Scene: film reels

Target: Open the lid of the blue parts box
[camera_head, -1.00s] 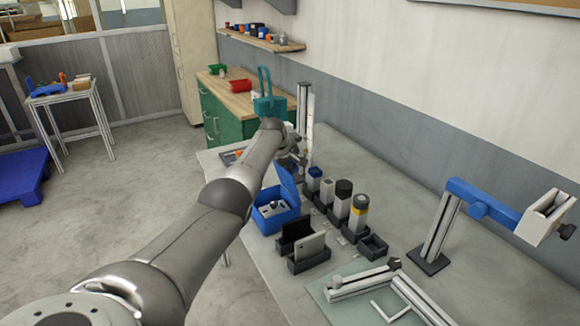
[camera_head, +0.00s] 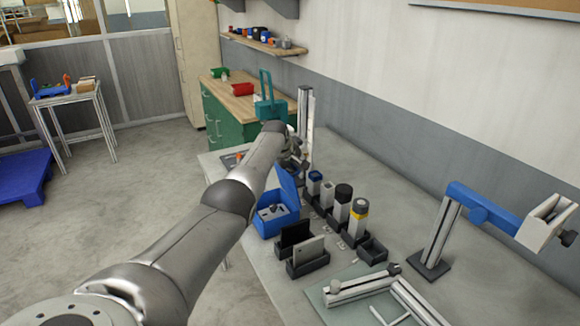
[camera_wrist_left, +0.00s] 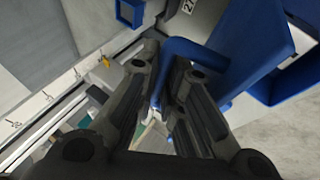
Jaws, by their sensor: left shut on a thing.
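The blue parts box (camera_head: 268,227) stands on the grey bench, with small parts visible inside. Its blue lid (camera_head: 289,186) is raised at the back of the box, so the inside is exposed. My left gripper (camera_head: 296,158) is just beyond the lid, its fingers partly hidden by my arm in the head view. In the left wrist view my left gripper (camera_wrist_left: 164,98) is shut on the lid's bent blue handle (camera_wrist_left: 185,48), which runs to the blue lid panel (camera_wrist_left: 250,45). My right gripper is in neither view.
Dark holders with tall containers (camera_head: 340,205) stand right of the box. A black holder with upright plates (camera_head: 305,255) is in front. A metal upright (camera_head: 304,115) rises behind my gripper. A blue-armed stand (camera_head: 480,205) is at right.

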